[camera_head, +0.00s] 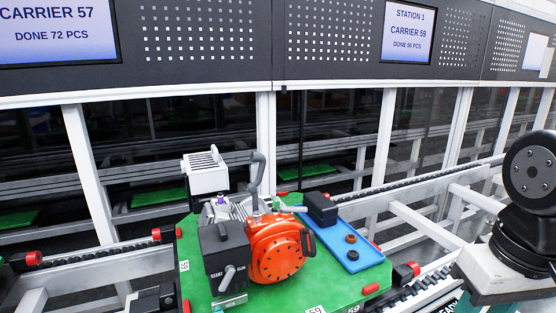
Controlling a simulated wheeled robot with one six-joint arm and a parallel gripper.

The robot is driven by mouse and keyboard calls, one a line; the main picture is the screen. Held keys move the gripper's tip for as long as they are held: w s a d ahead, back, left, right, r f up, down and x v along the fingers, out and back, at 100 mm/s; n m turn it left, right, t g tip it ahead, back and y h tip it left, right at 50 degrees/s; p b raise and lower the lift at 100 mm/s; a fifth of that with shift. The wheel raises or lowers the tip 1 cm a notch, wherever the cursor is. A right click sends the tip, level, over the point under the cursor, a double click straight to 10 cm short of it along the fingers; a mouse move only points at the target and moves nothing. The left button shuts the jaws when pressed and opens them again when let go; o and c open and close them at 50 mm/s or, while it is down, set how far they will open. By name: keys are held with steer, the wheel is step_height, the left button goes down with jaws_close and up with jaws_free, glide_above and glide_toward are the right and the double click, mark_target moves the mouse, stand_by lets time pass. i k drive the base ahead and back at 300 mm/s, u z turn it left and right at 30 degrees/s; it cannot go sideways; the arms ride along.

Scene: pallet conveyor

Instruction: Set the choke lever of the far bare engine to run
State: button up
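One engine is in view, on a green pallet marked 59 (330,294). It has a round orange starter cover (276,251), a grey-white muffler box (206,172) behind and a black box (223,250) at its front left. A pale grey choke lever (228,279) sits on the front face of this box, between the small words START on the left and RUN on the right. The lever slants, its lower end toward the lower left; its exact setting is hard to read. My gripper is out of view, so whether it is open cannot be seen.
A blue tray (371,260) with a black block (320,208) and small round parts lies on the pallet, right of the engine. Conveyor rails (400,206) run behind. Carrier screens (408,32) hang above. Part of my arm shows at right, clear of the engine.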

mark_target(231, 270)
steer(key=u, duration=1.4)
steer(key=k, duration=0.85)
steer(key=z, duration=0.65)
steer(key=i, duration=0.5)
